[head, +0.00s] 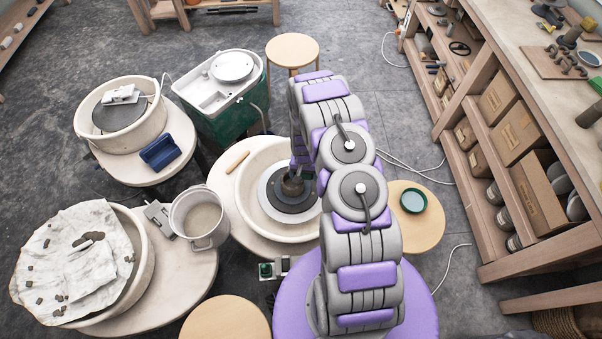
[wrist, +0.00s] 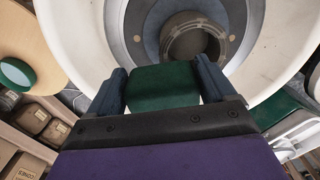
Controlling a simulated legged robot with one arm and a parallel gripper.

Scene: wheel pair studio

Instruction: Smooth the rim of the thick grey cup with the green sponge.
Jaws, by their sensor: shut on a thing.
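The thick grey cup (head: 292,187) stands upright on the dark disc of the wheel, inside the round cream basin. In the wrist view the cup (wrist: 192,42) shows its open mouth and a thick rim with uneven, notched patches. My gripper (wrist: 163,84) is shut on the green sponge (wrist: 163,90), which sits between its two dark fingers. The sponge is close to the near side of the cup; I cannot tell whether they touch. In the head view my arm hides the sponge, and the gripper is mostly hidden just above the cup.
The cream basin wall (head: 247,200) surrounds the wheel. A bucket (head: 203,222) and a wooden tool (head: 237,161) are to its left. A stool with a green dish (head: 413,200) stands on the right. A second wheel (head: 119,115) is at the upper left.

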